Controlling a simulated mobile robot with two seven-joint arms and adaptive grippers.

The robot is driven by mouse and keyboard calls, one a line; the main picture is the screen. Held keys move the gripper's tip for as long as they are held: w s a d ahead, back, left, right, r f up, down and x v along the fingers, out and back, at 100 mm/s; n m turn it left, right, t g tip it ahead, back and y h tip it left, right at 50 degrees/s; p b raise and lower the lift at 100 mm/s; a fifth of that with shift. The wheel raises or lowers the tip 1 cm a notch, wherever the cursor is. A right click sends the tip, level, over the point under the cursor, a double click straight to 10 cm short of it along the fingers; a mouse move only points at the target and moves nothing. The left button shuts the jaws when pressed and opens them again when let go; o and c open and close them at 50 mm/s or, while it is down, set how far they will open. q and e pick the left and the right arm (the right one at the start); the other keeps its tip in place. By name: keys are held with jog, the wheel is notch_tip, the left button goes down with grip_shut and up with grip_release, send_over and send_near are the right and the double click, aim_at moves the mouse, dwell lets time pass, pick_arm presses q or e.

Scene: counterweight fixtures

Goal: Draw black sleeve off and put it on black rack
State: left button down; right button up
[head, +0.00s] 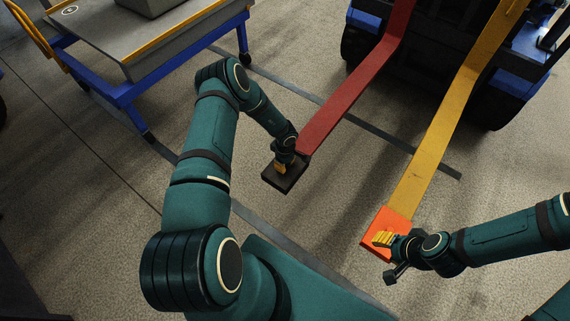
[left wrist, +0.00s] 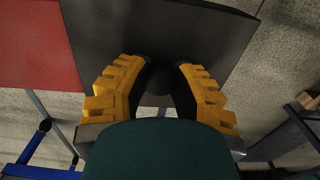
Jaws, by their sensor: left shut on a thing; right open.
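The black sleeve (head: 287,184) is a flat dark block at the near end of the red fork (head: 350,103). How much of the fork is inside it cannot be told. My left gripper (head: 281,167) is shut on the black sleeve from above. In the left wrist view the yellow fingers (left wrist: 158,90) close around a dark round knob on the sleeve (left wrist: 145,30), with the red fork (left wrist: 35,45) beside it. My right gripper (head: 384,239) is open over the orange sleeve (head: 378,252) on the yellow fork (head: 442,130). I cannot make out a black rack.
A blue-framed cart (head: 120,92) with a grey top stands at the upper left. The dark and blue forklift body (head: 480,60) is at the upper right. The speckled floor (head: 345,190) between the forks is clear.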

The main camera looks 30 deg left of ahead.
aim_at(272, 178)
pick_arm(q)
jog(key=shift+r, duration=0.35)
dwell(0.4)
jog(key=shift+s, duration=0.1)
jog(key=shift+s+p, duration=0.5)
jog(key=shift+s+a+p, duration=0.15)
jog(key=shift+s+p, duration=0.75)
jog(key=shift+s, duration=0.8)
jog(key=shift+s+a+p, duration=0.15)
jog(key=shift+s+p, duration=0.7)
jog(key=shift+s, duration=0.85)
jog(key=s+p, duration=0.4)
jog(key=s, duration=0.7)
jog(key=shift+a, duration=0.45)
